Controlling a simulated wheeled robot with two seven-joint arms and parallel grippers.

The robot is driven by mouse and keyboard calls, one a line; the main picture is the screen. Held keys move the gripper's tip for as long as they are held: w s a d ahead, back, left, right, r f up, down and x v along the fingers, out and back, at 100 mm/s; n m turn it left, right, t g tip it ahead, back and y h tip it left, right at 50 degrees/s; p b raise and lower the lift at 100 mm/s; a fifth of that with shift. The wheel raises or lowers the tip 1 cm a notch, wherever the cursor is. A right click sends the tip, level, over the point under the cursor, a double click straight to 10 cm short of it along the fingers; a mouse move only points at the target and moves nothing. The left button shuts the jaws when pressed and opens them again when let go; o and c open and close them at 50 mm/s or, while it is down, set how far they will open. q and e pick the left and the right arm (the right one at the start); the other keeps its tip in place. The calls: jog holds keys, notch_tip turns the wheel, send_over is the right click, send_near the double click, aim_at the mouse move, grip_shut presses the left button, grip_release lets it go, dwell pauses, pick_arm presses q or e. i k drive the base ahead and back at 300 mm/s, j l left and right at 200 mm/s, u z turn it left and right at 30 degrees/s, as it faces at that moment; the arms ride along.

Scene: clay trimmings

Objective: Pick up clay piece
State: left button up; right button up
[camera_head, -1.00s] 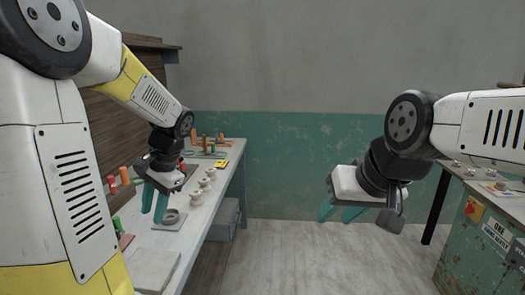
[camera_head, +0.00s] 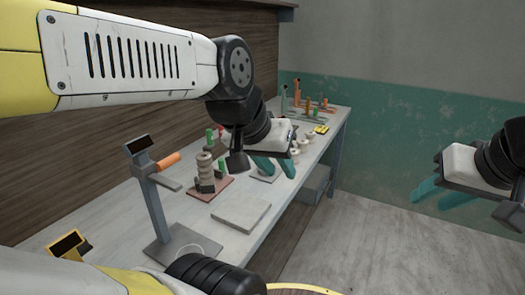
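Several small pale clay-like pieces (camera_head: 307,143) sit on the workbench (camera_head: 318,165), just right of my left gripper. A stack of grey, ring-like pieces (camera_head: 205,175) stands on a reddish board (camera_head: 212,188) to the gripper's left. I cannot tell which one is the task's clay piece. My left gripper (camera_head: 275,167) is above the bench with its teal fingers apart, and nothing shows between them. It partly hides a small pale slab behind it. My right gripper (camera_head: 441,194) is in the air over the floor, right of the bench, fingers apart and empty.
A flat grey slab (camera_head: 240,211) lies at the bench's front edge. Orange and green tools (camera_head: 305,108) stand at the far end. The floor (camera_head: 385,225) at right is clear.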

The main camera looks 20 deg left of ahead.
aim_at(205, 160)
jog(key=u, duration=1.15)
